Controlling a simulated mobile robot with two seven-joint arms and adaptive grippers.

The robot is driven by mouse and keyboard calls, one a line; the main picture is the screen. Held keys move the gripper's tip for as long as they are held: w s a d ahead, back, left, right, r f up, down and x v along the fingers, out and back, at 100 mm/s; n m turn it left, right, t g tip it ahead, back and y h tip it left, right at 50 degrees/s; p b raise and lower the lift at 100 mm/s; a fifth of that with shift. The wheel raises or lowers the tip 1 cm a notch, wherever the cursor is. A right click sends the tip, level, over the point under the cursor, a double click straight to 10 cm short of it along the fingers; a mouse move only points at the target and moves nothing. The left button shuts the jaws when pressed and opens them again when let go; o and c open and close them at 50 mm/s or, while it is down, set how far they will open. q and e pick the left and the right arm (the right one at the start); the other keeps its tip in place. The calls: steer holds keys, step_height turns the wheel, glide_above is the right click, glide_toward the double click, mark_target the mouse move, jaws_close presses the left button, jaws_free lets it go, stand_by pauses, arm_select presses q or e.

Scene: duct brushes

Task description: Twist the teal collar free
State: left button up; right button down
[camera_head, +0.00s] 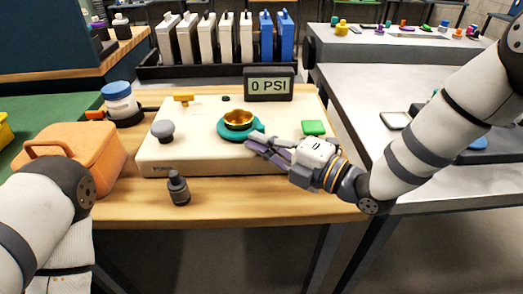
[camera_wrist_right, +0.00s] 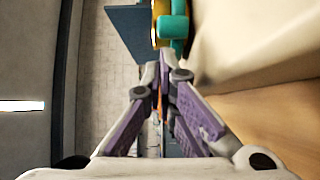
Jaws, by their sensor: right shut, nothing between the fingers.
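The teal collar (camera_head: 225,131) sits around the base of a gold cup-like fitting (camera_head: 238,119) on top of the cream panel box (camera_head: 185,148). In the right wrist view the collar (camera_wrist_right: 172,25) shows at the top, past the fingertips, with a lug sticking out. My right gripper (camera_head: 252,143) is just right of and in front of the collar, low over the box. Its purple-padded fingers (camera_wrist_right: 165,75) are closed together with nothing between them. I cannot tell if the fingertips touch the collar. My left arm shows at the lower left, but its gripper is out of view.
The display (camera_head: 269,85) reads 0 PSI. A grey knob (camera_head: 162,131), yellow handle (camera_head: 183,98) and green button (camera_head: 313,128) are on the box. A small dark bottle (camera_head: 179,188) stands in front; an orange case (camera_head: 75,160) and blue-lidded jar (camera_head: 120,102) stand left.

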steer(key=shift+w, duration=0.1)
steer(key=shift+w+d+f+n+g+y, duration=0.1)
steer(key=shift+w+d+n+g+y, duration=0.2)
steer(key=shift+d+n+g+y, duration=0.3)
steer(key=shift+w+d, duration=0.25)
